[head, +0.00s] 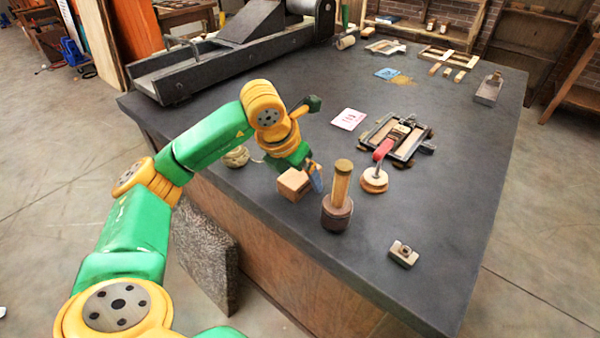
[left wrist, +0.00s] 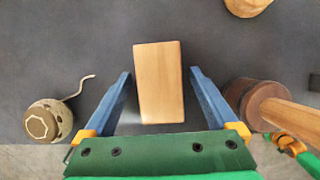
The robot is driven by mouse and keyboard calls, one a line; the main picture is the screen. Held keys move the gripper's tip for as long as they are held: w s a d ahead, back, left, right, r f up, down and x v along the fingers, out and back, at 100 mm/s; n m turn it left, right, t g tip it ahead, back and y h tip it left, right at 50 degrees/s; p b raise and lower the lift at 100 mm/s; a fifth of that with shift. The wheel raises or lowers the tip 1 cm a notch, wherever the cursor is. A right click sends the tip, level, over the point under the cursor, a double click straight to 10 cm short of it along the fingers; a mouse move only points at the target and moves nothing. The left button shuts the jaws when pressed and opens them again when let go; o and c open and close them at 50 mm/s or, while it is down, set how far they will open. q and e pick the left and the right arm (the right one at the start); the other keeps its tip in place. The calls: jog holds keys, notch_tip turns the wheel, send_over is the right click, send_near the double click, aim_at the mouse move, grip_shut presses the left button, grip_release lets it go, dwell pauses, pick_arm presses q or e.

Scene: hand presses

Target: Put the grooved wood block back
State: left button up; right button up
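The wood block (head: 293,184) is a light brown oblong near the front left edge of the dark table. It also shows in the left wrist view (left wrist: 159,82), with a plain top; no groove can be made out. My left gripper (head: 312,178) is at the block, its blue fingers pointing down. In the left wrist view the open fingers (left wrist: 161,72) stand on either side of the block, with a gap on each side. The block's far end reaches beyond the fingertips. The head view shows one blue finger to the block's right.
A mallet-like tool (head: 337,213) with an upright wooden handle stands close right of the block. Twine (head: 236,156) lies left. A small metal-topped block (head: 403,253) lies front right, a framed press (head: 397,140) farther back.

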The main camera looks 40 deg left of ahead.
pick_arm(q)
jog(key=shift+r, duration=0.1)
jog(key=p+v, duration=0.2)
jog(key=v, duration=1)
